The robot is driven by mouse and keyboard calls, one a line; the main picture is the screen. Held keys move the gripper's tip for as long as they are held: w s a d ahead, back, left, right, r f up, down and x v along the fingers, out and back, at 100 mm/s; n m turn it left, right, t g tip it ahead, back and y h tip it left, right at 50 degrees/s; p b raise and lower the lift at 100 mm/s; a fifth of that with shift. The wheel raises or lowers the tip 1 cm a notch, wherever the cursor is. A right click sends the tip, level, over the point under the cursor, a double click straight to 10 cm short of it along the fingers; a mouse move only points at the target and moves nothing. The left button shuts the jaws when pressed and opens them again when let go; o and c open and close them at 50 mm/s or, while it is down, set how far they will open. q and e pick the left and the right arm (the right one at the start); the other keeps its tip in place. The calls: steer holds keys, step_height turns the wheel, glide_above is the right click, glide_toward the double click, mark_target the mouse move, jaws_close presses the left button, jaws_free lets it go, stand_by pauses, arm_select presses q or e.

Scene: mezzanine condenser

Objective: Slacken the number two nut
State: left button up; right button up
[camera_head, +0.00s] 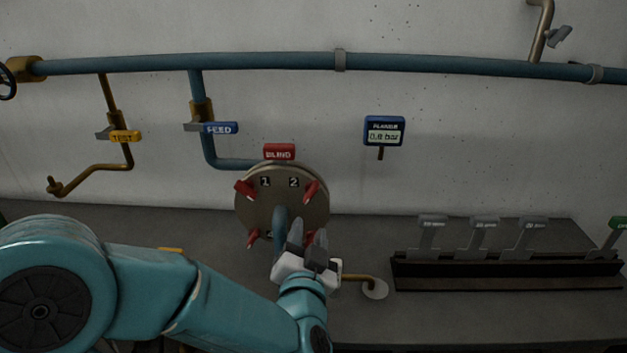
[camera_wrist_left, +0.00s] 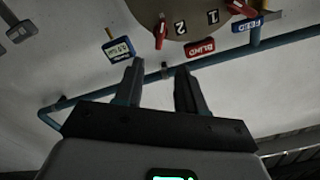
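The round flange plate (camera_head: 262,204) is grey-brown, with the numbers 1 and 2 on its upper face. The red number two nut (camera_head: 311,191) has a long lug and sits beside the 2; it also shows in the left wrist view (camera_wrist_left: 160,32). Another red nut (camera_head: 245,189) sits beside the 1, and a third (camera_head: 252,239) is low on the plate. My left gripper (camera_head: 308,234) is below the number two nut and hides the plate's lower right. In the left wrist view its fingers (camera_wrist_left: 159,72) are apart and empty, clear of the nut. My right gripper is out of view.
A red BLIND sign (camera_head: 279,152) is above the plate. A blue FLANGE gauge (camera_head: 384,131) on the wall seems to read 0.0 bar. FEED (camera_head: 220,128) and TEST (camera_head: 125,136) valves are left.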

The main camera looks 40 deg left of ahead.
mark_target(312, 194)
arm_select(q)
steer(key=p+x, duration=0.4)
steer(key=x, duration=0.7)
steer(key=shift+w+a, duration=0.15)
steer(key=shift+w, duration=0.1)
steer(key=shift+w+a, duration=0.15)
steer(key=shift+w, duration=0.05)
steer(key=shift+w+f, duration=0.1)
steer(key=shift+w, duration=0.15)
steer(key=shift+s, duration=0.15)
jaws_close()
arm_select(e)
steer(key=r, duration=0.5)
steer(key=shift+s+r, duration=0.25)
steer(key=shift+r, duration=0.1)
